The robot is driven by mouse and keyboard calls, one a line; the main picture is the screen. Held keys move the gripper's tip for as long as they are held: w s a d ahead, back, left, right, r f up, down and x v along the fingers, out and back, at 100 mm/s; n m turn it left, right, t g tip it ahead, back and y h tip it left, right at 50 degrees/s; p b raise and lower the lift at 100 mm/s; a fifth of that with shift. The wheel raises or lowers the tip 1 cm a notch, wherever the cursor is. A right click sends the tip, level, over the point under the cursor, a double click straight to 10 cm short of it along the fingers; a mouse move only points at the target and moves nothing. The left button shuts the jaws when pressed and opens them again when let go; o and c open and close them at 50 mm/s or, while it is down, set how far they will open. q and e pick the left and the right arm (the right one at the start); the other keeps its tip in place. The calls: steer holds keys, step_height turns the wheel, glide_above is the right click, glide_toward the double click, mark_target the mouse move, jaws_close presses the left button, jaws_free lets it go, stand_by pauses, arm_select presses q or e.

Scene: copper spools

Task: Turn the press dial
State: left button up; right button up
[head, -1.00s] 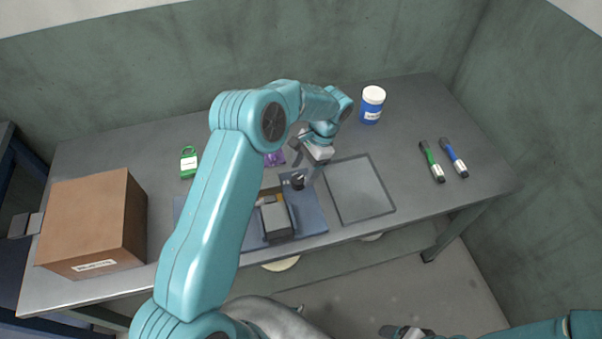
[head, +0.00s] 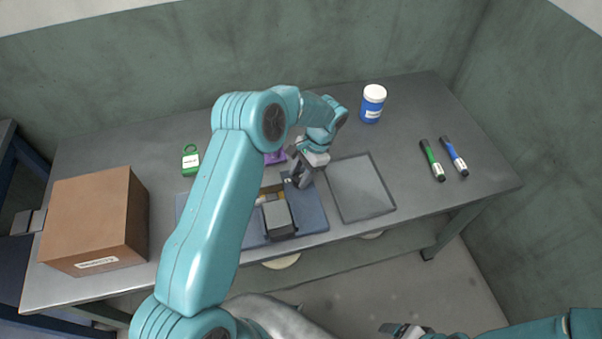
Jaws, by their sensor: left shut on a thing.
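The press shows as a small dark grey block (head: 279,218) on a blue-grey base plate (head: 312,212), in the middle of the table near its front edge. A small dark dial stands on the plate behind and right of the block. My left gripper (head: 299,181) points down over the dial and is shut on it; its fingers hide most of the dial, so its angle cannot be read. My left arm covers the left part of the plate. My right gripper (head: 392,329) shows at the bottom edge, away from the table; its jaws are unclear.
A cardboard box (head: 95,215) stands at the left. A green padlock (head: 190,160), a purple item (head: 274,157) and a blue jar (head: 373,104) stand farther back. A grey mat (head: 362,189) lies right of the plate. Green (head: 432,160) and blue (head: 454,157) markers lie at the right.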

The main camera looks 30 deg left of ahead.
arm_select(q)
steer(key=shift+w+f+n+h+b, duration=0.15)
steer(key=shift+n+h+b, duration=0.25)
steer(key=shift+n+b, duration=0.65)
steer(key=n+h+b, duration=0.1)
steer(key=n, duration=0.1)
steer(key=shift+a+n, duration=0.1)
steer(key=shift+n, duration=0.25)
steer(key=n+h+b, duration=0.1)
steer(key=n, duration=0.2)
steer(key=shift+a, duration=0.1)
steer(key=shift+a+r+n+t+h+b, duration=0.15)
steer(key=shift+n+h, duration=0.1)
steer(key=shift+n, duration=0.35)
steer(key=shift+d+n+t+h+b, duration=0.1)
steer(key=shift+n+h+b, duration=0.1)
steer(key=shift+n, duration=0.4)
steer(key=shift+a+r+n+t+h+b, duration=0.1)
steer(key=shift+n+h, duration=0.15)
steer(key=shift+n, duration=0.35)
steer(key=o, duration=1)
